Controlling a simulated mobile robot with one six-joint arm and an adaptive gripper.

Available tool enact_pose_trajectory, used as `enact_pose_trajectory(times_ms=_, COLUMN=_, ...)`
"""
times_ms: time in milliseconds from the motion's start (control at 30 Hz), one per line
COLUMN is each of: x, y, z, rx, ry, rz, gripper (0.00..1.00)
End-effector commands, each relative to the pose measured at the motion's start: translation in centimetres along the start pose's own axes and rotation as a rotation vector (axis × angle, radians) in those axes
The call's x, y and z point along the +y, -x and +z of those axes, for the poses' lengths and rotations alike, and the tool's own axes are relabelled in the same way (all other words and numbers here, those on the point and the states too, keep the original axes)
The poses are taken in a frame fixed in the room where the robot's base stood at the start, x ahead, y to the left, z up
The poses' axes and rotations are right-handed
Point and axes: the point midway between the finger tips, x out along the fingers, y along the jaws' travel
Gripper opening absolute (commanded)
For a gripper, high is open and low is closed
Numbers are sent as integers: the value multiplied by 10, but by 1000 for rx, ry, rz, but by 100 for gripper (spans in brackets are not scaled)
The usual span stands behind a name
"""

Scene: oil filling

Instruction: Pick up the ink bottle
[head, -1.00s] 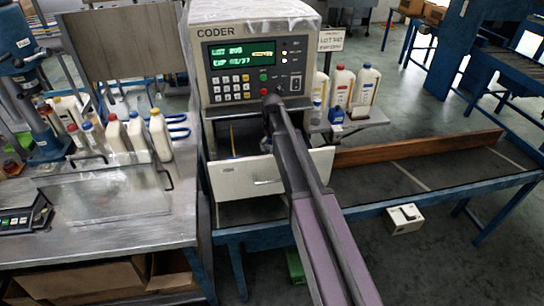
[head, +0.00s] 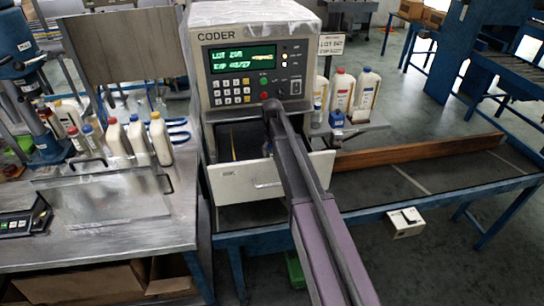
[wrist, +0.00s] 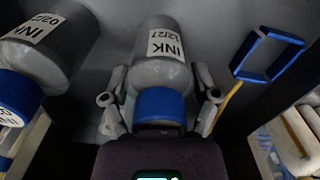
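A grey ink bottle (wrist: 172,72) with a blue cap and a white label reading "INK 12/27" lies in the middle of the wrist view, its cap toward me. My gripper (wrist: 160,88) has its fingers on either side of this bottle, apart, with narrow gaps seeming to show. A second grey ink bottle (wrist: 45,50) with a blue cap lies to the left; its label is only partly readable. In the head view my arm reaches into the open drawer (head: 240,182) under the coder (head: 255,60); my gripper and the bottles are hidden there.
In the drawer, a blue rectangular frame with a yellow handle (wrist: 268,55) lies right of the bottle. Drawer walls stand close on both sides. Several bottles (head: 160,138) stand on the left bench, more on the right shelf (head: 350,127).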

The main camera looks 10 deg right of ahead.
Motion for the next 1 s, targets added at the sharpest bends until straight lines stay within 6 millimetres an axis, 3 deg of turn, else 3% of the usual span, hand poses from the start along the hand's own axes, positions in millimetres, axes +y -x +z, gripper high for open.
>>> enact_pose_trajectory(times_ms=567, x=0, y=8, z=0, rx=0, ry=0, rz=0, gripper=16)
enact_pose_trajectory(times_ms=1000, x=0, y=46, z=0, rx=0, ry=0, rz=0, gripper=16)
